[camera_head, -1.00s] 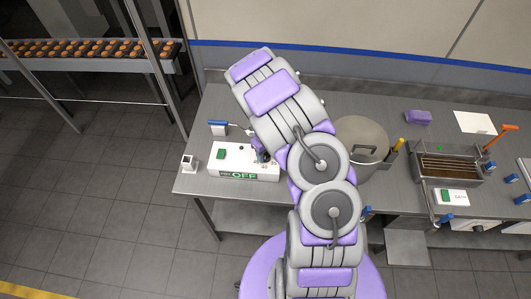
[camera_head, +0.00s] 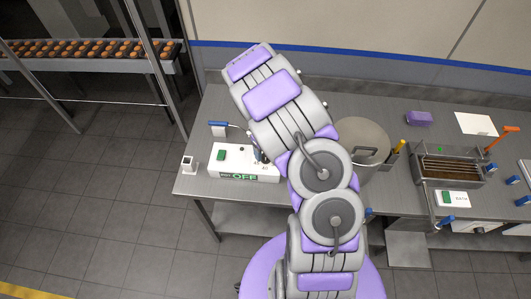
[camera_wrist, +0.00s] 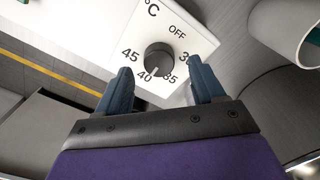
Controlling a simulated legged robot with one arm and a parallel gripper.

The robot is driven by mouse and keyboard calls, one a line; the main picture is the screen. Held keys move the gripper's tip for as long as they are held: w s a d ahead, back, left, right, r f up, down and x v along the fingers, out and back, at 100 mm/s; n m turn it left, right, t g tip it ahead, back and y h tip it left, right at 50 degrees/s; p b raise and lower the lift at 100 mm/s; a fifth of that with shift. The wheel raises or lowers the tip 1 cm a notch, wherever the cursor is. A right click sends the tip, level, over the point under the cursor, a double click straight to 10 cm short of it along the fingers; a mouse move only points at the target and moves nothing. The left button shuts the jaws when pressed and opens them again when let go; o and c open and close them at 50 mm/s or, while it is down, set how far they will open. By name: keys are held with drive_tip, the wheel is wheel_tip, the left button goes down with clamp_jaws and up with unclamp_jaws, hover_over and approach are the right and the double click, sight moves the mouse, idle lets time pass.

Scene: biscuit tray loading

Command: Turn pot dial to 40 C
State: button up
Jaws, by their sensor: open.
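The pot dial (camera_wrist: 160,57) is a dark round knob on a white panel (camera_wrist: 185,22) marked °C, OFF, 30, 35, 40 and 45. A small pale mark on the knob's lower edge points between 40 and 35, seemingly nearer 40. My gripper (camera_wrist: 160,67) is open and empty, its two blue-grey fingers on either side of the knob and apart from it. In the head view, the white control box (camera_head: 228,160) has a green switch and a front display reading OFF. The lidded grey pot (camera_head: 372,133) stands to the right of the box.
A small white device (camera_head: 187,163) sits at the table's left edge. A blue-handled tap-like part (camera_head: 218,125) is behind the box. A metal bath (camera_head: 430,180) with a dark rack, and a purple block (camera_head: 419,118), are further right on the steel table (camera_head: 215,105).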

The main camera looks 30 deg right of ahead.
sight(266, 157)
wheel_tip(266, 157, up, 15)
drive_tip(key=shift+f, duration=0.2)
idle(0.6)
drive_tip(key=s+a+r+n+b, duration=0.2)
drive_tip(key=s+a+n+b, duration=0.2)
drive_tip(key=s+n, duration=0.35)
drive_tip(key=s+a+r+n+b, duration=0.3)
drive_tip(key=s+a+n+b, duration=0.2)
drive_tip(key=s+n, duration=0.25)
drive_tip(key=s+a+f+n+g+b, duration=0.1)
drive_tip(key=s+a+f+n+b, duration=0.1)
drive_tip(key=s+n, duration=0.6)
drive_tip(key=s+a+f+n+b, duration=0.2)
drive_tip(key=s+a+n+b, duration=0.1)
drive_tip(key=s+n, duration=0.6)
drive_tip(key=shift+a+f+n+g+b, duration=0.25)
drive_tip(key=shift+n+g+b, duration=0.2)
drive_tip(key=shift+n, duration=0.45)
